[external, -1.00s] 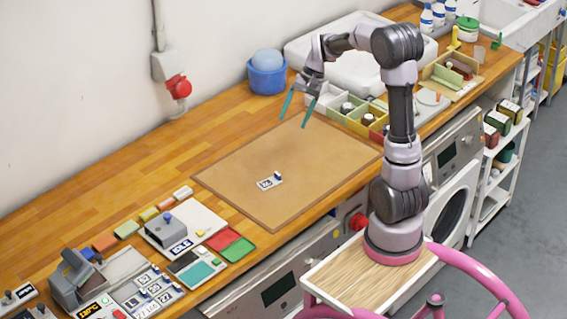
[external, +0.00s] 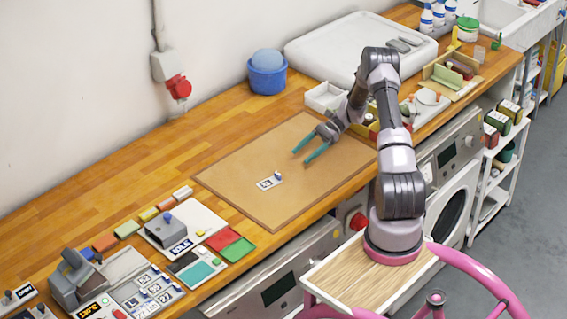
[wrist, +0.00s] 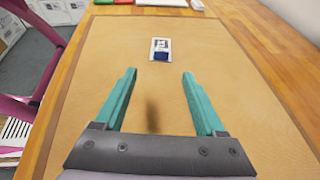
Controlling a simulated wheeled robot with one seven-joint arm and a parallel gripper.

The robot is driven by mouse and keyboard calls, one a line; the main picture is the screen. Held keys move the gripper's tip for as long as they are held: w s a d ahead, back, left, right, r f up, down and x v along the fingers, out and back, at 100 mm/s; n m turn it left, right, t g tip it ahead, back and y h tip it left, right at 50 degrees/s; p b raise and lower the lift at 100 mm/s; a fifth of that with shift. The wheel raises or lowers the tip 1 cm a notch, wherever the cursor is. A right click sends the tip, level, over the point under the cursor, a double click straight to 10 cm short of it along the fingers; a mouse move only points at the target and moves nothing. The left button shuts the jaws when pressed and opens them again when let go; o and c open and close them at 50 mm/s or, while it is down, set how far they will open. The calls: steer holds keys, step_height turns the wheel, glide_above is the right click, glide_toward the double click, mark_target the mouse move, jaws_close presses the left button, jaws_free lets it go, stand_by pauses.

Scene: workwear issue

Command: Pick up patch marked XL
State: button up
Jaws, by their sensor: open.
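A small white patch with dark marking (external: 267,183) lies on the tan mat (external: 240,190), with a blue block at one end. In the wrist view the same patch (wrist: 161,43) lies ahead of the fingertips, with its blue block toward me. Its lettering is too small to read surely. Other marked patches (external: 152,290) lie in a group at the front left; I cannot tell which reads XL. My gripper (external: 300,157) is open and empty over the mat, right of and behind the patch. Its teal fingers (wrist: 158,73) are apart, with bare mat between them.
A press-like grey device (external: 75,280) and red and green pads (external: 232,245) stand left of the mat. A blue tub (external: 267,75) is at the wall. Sorting boxes (external: 325,97) stand behind my arm. The mat around the patch is clear.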

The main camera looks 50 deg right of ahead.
mark_target(279, 174)
steer(key=x, duration=1)
steer(key=shift+w+f, duration=0.1)
jaws_close()
